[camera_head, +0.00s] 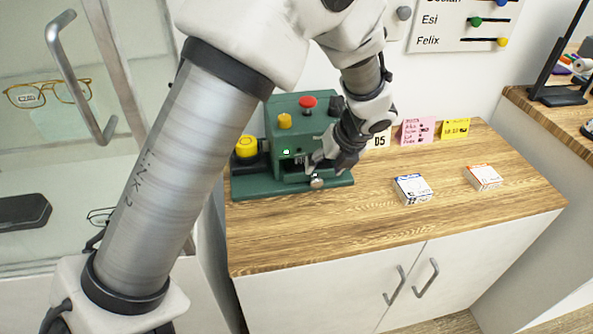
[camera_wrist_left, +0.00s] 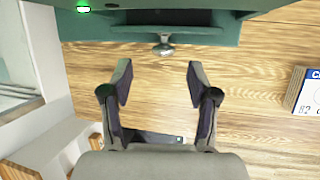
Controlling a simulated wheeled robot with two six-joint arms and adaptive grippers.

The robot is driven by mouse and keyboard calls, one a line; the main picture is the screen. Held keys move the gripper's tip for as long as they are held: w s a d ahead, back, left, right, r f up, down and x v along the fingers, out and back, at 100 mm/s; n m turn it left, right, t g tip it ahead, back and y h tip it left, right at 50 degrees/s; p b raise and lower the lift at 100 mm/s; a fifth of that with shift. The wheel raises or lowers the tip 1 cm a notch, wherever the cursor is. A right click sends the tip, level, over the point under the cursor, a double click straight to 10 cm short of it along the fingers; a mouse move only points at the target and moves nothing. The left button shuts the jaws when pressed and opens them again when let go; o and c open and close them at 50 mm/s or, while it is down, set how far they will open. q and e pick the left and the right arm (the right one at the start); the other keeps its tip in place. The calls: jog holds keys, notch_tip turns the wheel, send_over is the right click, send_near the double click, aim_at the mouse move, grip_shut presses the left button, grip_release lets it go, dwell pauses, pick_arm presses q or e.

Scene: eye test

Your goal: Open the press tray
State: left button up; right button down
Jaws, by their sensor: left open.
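The green press (camera_head: 296,130) stands at the back left of the wooden counter, with a red button and a yellow button on top and a small green light on its front. The tray's round metal knob (camera_head: 317,183) sticks out low at the front; it also shows in the left wrist view (camera_wrist_left: 164,48). The tray itself is mostly hidden in the press's dark opening. My left gripper (camera_head: 318,165) is at the press front, near the knob. In the left wrist view the gripper (camera_wrist_left: 158,68) is open and empty, its fingertips short of the knob, which lies between their lines. My right gripper is out of view.
A blue-and-white box (camera_head: 412,189) and an orange-and-white box (camera_head: 483,177) lie on the counter (camera_head: 340,235). A D5 card, a pink card (camera_head: 418,131) and a yellow card (camera_head: 455,129) stand along the wall. A glass cabinet with eyeglasses (camera_head: 48,93) is left. The counter front is clear.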

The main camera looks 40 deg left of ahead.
aim_at(318, 183)
pick_arm(q)
jog(key=f, duration=0.1)
jog(key=d+f+b, duration=0.1)
jog(key=shift+s+f, duration=0.15)
jog(key=shift+f, duration=0.15)
jog(key=x, duration=0.3)
jog(key=a+x, duration=0.1)
jog(key=shift+w+a+f+b, duration=0.1)
jog(key=shift+w+b, duration=0.2)
jog(key=shift+b, duration=0.1)
jog(key=shift+s+d+r, duration=0.15)
jog(key=shift+d+r, duration=0.05)
jog(key=shift+d, duration=0.1)
jog(key=shift+c, duration=0.4)
grip_shut()
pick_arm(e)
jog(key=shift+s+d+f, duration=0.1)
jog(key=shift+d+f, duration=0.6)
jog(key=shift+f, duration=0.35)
